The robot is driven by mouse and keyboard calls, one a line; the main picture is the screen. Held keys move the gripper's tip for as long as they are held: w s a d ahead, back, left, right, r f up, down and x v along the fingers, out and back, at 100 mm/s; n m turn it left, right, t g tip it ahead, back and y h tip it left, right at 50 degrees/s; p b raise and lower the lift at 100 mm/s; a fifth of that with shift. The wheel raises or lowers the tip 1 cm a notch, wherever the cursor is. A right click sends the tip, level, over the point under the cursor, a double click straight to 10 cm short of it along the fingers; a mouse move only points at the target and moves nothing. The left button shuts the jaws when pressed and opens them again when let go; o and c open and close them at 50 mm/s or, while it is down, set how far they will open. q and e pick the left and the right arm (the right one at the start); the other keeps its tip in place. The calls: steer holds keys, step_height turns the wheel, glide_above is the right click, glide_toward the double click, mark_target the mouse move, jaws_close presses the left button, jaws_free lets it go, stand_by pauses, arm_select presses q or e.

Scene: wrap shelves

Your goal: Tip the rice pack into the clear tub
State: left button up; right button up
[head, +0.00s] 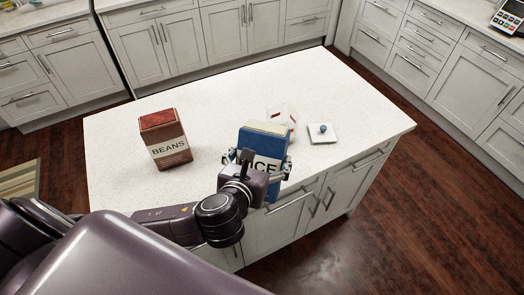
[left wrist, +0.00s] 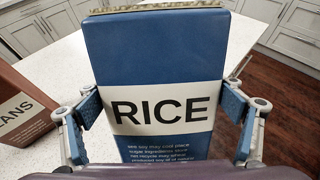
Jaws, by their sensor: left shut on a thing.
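The rice pack is a blue box with a white RICE label (head: 262,139). My left gripper (head: 260,165) is shut on it, with a finger on each side. In the left wrist view the pack (left wrist: 155,60) fills the middle, label facing the camera, and looks about upright. I cannot tell whether its base touches the counter. A clear container with reddish edges, probably the clear tub (head: 285,118), stands just behind the pack, which hides part of it. My right gripper is not in view.
A brown BEANS box (head: 168,140) stands on the white island counter (head: 215,115) to the left. The counter between the boxes is clear.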

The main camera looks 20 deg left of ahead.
arm_select(q)
steer(key=shift+w+r+p, duration=0.2)
steer(key=shift+w+p, duration=0.25)
steer(key=shift+w, duration=0.4)
steer(key=w+a+f+g+h+p, duration=0.1)
steer(key=w+g+p, duration=0.2)
steer(key=w+g, duration=0.4)
steer(key=w, duration=0.5)
steer(key=shift+a, duration=0.3)
